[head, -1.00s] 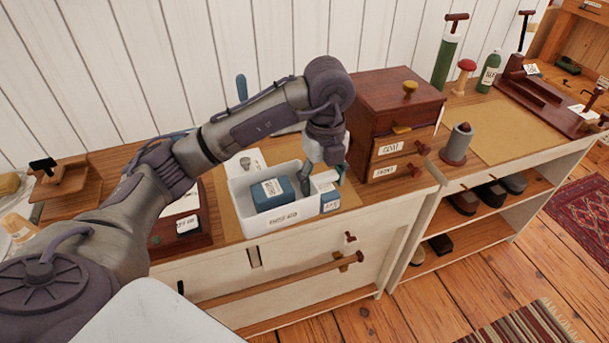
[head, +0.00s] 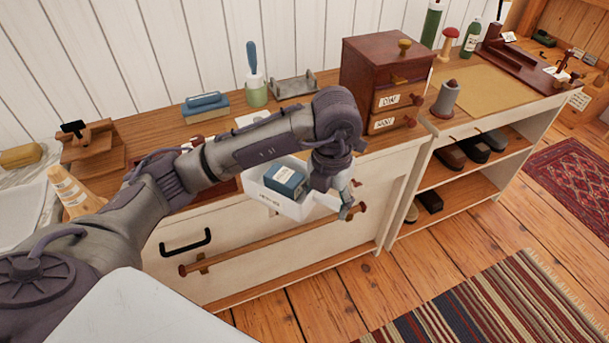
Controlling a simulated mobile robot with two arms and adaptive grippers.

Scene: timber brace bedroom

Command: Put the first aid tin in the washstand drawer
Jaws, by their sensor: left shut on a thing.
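The first aid tin (head: 272,199) is a white open box with lettering on its front and a blue box (head: 285,180) inside. It shows in front of the washstand's front top edge, roughly level, apparently held off the worktop. My left gripper (head: 347,207) points down at the tin's right end and is shut on it; my wrist hides part of that end and the exact grip. The washstand (head: 225,222) has a pale front with a black drawer handle (head: 186,243) at the left. The drawer there looks shut. My right gripper is not in view.
A wooden bar (head: 270,247) runs across the washstand front below the tin. A dark red drawer chest (head: 380,65) stands on the worktop behind my wrist. The floor in front is clear except for a striped rug (head: 470,300).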

